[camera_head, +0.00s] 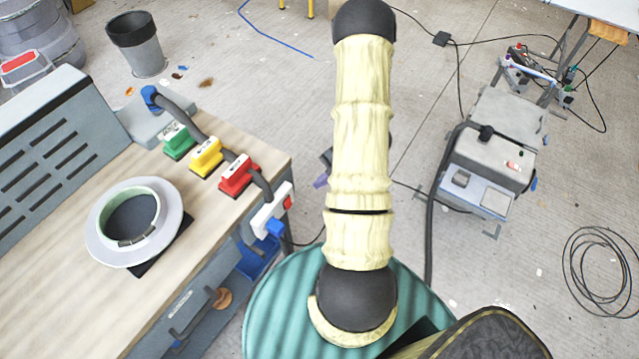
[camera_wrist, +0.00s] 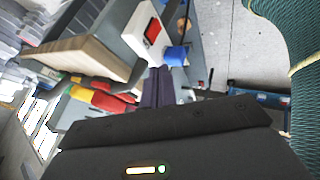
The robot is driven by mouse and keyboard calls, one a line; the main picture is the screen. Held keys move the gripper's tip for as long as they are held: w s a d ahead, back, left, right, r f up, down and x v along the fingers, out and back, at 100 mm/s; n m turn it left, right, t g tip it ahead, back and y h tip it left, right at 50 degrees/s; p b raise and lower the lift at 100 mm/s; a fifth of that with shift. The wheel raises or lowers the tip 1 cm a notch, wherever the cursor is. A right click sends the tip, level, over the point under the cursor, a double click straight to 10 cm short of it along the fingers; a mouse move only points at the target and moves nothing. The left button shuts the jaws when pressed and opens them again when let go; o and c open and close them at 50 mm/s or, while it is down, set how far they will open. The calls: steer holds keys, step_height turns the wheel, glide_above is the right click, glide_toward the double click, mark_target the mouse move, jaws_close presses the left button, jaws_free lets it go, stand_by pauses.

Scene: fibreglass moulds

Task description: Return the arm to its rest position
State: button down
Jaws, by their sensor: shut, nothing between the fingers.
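My arm, in a pale yellow ribbed cover with dark joints, stretches down the middle of the head view. My gripper (camera_wrist: 158,72) shows in the wrist view with its dark purple fingers together and nothing between them. In the head view it is mostly hidden behind the arm; a small purple tip (camera_head: 321,182) shows just left of the arm. The gripper is to the right of the workbench (camera_head: 75,310), near a white socket block (camera_head: 271,208) with a blue plug at the bench edge.
Green (camera_head: 179,142), yellow (camera_head: 206,157) and red (camera_head: 238,175) connector blocks line the bench. A round ring mould (camera_head: 104,230) lies left of them. A grey wheeled machine (camera_head: 490,160) with cables stands right. A bucket (camera_head: 137,45) stands behind the bench. Some floor is clear.

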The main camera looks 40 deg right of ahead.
stand_by(0.3)
steer(key=w+a+r+m+t+h, duration=0.25)
steer(key=w+r+m+h, duration=0.6)
steer(key=r, duration=0.55)
steer(key=s+a+r+m+g+y, duration=0.1)
steer(key=s+a+r+m+g, duration=0.1)
steer(key=s+a+r+m, duration=0.2)
steer(key=s+a+r+m+g+y, duration=0.1)
steer(key=s+a+r+m+g, duration=0.1)
steer(key=s+a+m, duration=0.6)
steer(key=a+r, duration=0.1)
steer(key=a, duration=0.2)
steer(key=shift+a+r, duration=0.2)
steer(key=shift+r, duration=0.2)
